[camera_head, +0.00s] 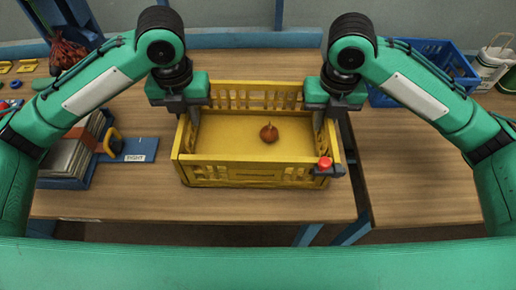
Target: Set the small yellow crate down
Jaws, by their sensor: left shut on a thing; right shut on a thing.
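The small yellow crate (245,172) is in the middle of the view, upright and level, over the front part of the wooden table near its right edge. An onion (269,132) lies inside it, right of centre. My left gripper (188,118) is shut on the crate's left end wall. My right gripper (320,116) is shut on its right end wall. I cannot tell whether the crate's underside touches the table.
A red button (325,162) is by the crate's right front corner. A blue crate (430,62) and white tub (491,66) stand at the back right. The right table (415,165) is clear in front.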

